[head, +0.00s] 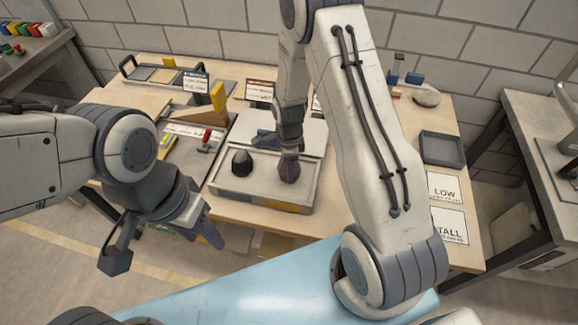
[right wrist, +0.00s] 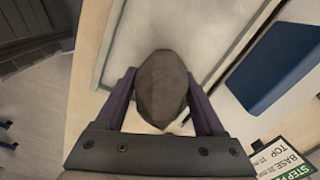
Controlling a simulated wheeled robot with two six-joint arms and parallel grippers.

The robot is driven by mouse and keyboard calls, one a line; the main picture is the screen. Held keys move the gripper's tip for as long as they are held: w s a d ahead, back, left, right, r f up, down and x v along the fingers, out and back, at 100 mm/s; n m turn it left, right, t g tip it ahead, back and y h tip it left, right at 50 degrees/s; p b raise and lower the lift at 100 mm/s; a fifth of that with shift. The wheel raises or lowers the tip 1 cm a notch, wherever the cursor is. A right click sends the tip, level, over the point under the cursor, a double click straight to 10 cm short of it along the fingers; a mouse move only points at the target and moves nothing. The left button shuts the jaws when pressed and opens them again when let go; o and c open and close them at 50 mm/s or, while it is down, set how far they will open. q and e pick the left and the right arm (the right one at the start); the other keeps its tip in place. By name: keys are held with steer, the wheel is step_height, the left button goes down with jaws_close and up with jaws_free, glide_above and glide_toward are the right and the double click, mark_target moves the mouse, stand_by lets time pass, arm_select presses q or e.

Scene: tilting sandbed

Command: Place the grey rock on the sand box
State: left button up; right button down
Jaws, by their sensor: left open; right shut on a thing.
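The sand box (head: 255,197), a shallow grey-rimmed tray of pale sand, stands near the middle of the table. A brownish-grey rock (head: 289,172) is at its right part, under my right gripper (head: 289,158). The right wrist view shows this rock (right wrist: 162,88) between the two fingers, with the gripper shut on it; pale sand lies behind it. I cannot tell whether the rock touches the sand. A darker, near-black rock (head: 241,163) sits in the box to its left. My left gripper (head: 162,240) is open and empty, in front of the table at left.
A small blue thing (head: 263,139) lies behind the box. Left of it are a yellow block (head: 218,96) and a red-handled tool (head: 207,140). An empty dark tray (head: 441,149) and the LOW (head: 445,190) and TALL (head: 449,228) cards are at right. My right arm hides the table's middle right.

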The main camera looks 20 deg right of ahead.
steer(key=shift+f, duration=0.35)
steer(key=shift+f, duration=0.1)
jaws_free()
step_height(320, 180, up, 12)
steer(key=shift+f+b, duration=0.1)
steer(key=shift+b, duration=0.9)
steer(key=s+a+r+n, duration=0.8)
steer(key=s+a+n, duration=0.25)
steer(key=n, duration=0.25)
steer(key=s+a+r+n, duration=0.1)
steer(key=s+n, duration=0.5)
steer(key=n, duration=0.1)
steer(key=s+a+r+n+y, duration=0.1)
steer(key=s+a+r+n, duration=0.1)
steer(key=s+n, duration=0.5)
steer(key=shift+a+n, duration=0.25)
steer(key=shift+n, duration=0.15)
